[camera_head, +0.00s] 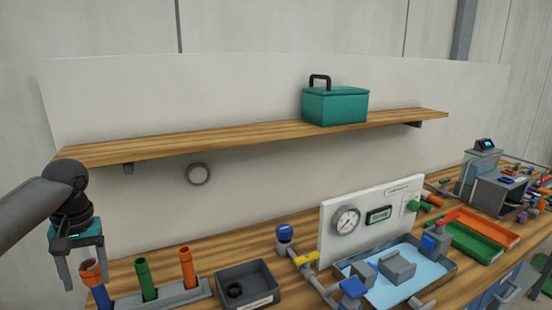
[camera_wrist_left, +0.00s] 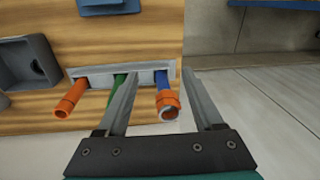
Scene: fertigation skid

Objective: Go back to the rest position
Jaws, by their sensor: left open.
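My left gripper (camera_head: 86,280) points down at the left end of the bench in the head view. It is open and holds nothing. A blue tube with an orange collar (camera_head: 92,272) stands at its fingers, and in the left wrist view this collar (camera_wrist_left: 168,104) shows between the two open fingers (camera_wrist_left: 160,76). I cannot tell whether a finger touches it. A green tube (camera_head: 146,279) and an orange tube (camera_head: 187,267) stand to the right in the same grey rack (camera_head: 170,300). My right gripper is not in view.
A wooden shelf (camera_head: 220,137) with a teal box (camera_head: 335,106) runs above the bench. A grey bin (camera_head: 262,272) stands right of the rack. A gauge panel (camera_head: 335,245) and a blue-floored tray (camera_head: 435,273) stand farther right. Open floor (camera_wrist_left: 270,125) lies beside the bench end.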

